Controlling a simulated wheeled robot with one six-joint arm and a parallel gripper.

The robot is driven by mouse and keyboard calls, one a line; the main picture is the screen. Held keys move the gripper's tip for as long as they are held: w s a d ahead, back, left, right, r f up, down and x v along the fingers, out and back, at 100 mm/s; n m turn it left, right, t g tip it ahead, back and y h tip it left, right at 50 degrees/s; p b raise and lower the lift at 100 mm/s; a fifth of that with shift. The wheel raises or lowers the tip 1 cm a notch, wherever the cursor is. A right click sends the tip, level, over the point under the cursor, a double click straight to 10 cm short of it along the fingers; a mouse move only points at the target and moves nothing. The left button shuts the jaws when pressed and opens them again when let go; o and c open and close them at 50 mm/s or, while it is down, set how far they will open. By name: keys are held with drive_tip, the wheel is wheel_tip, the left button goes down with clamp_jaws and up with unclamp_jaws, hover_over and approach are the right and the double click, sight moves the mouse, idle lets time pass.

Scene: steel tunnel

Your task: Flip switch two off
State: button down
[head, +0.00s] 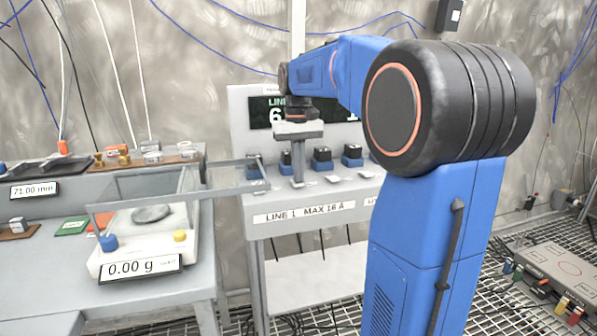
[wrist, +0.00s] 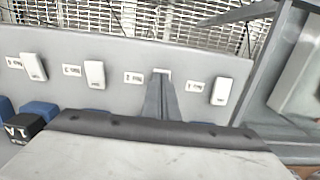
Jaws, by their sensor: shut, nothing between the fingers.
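My gripper (wrist: 160,112) is shut and empty, pointing down at the switch panel (wrist: 125,40). In the wrist view its fingers stand in front of a white switch (wrist: 162,71), second from the right in the row, hiding most of it; touching or apart, I cannot tell. Other white switches show at the right (wrist: 220,91), the middle left (wrist: 95,75) and the far left (wrist: 33,67). Their small labels are too blurred to read surely. In the head view my gripper (head: 298,182) is over the left part of the panel's row.
Black-topped blue blocks (head: 322,158) stand behind the switches. A display (head: 268,112) behind is partly hidden by my arm. A balance (head: 140,266) reading 0.00 g, with a clear-sided frame, stands left of the panel. A connector box (head: 562,268) lies at right.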

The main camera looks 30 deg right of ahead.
drive_tip(key=shift+s+a+f+t, duration=0.1)
drive_tip(key=shift+s+f+t, duration=0.15)
drive_tip(key=shift+f+t, duration=0.15)
drive_tip(key=shift+w, duration=0.25)
drive_tip(key=shift+w+d+r, duration=0.1)
drive_tip(key=shift+w+d, duration=0.15)
drive_tip(key=shift+w, duration=0.35)
drive_tip(key=shift+r, duration=0.1)
drive_tip(key=shift+r, duration=0.25)
wheel_tip(320, 180, up, 14)
drive_tip(key=shift+s+f, duration=0.15)
drive_tip(key=shift+s, duration=0.05)
